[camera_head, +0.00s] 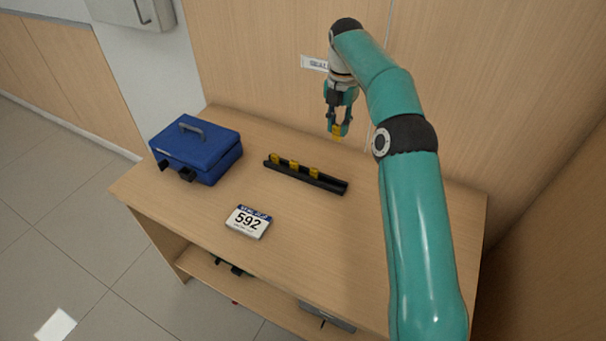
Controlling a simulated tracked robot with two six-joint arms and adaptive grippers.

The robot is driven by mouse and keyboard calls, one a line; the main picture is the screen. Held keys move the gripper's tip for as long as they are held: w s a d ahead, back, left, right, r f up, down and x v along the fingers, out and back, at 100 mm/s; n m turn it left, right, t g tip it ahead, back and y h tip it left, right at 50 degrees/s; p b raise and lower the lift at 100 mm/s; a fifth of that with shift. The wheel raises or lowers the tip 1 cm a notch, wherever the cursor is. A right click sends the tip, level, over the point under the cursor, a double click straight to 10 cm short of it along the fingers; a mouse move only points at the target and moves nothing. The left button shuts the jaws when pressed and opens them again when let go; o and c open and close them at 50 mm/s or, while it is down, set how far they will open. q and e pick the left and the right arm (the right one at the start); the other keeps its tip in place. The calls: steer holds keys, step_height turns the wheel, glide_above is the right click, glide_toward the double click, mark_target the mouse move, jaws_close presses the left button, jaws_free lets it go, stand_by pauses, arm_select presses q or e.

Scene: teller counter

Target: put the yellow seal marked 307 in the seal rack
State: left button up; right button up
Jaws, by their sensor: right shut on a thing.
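My right gripper (338,128) is shut on a small yellow seal (338,131), held above the back of the counter. The number on this seal is too small to read. The seal rack (328,184), a long black bar, lies on the counter below and to the left of the gripper. Several yellow seals (294,166) stand in the left and middle parts of the rack. The right end of the rack shows no seal. My left gripper is not in view.
A blue cash box (196,148) with a grey handle stands on the counter's left side. A card reading 592 (249,222) lies near the front edge. A wall sign (314,63) is partly hidden by my arm. The wooden counter (300,240) is clear at front right.

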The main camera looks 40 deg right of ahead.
steer(key=shift+s+d+r+n, duration=0.15)
steer(key=shift+d+n, duration=0.15)
steer(key=shift+d, duration=0.05)
step_height(320, 180, down, 15)
steer(key=shift+d+r+b, duration=0.1)
steer(key=shift+r+b, duration=0.05)
steer(key=shift+b, duration=0.75)
step_height(320, 180, down, 4)
steer(key=shift+s+f, duration=0.1)
steer(key=shift+f, duration=0.4)
steer(key=shift+f, duration=0.1)
steer(key=o, duration=0.9)
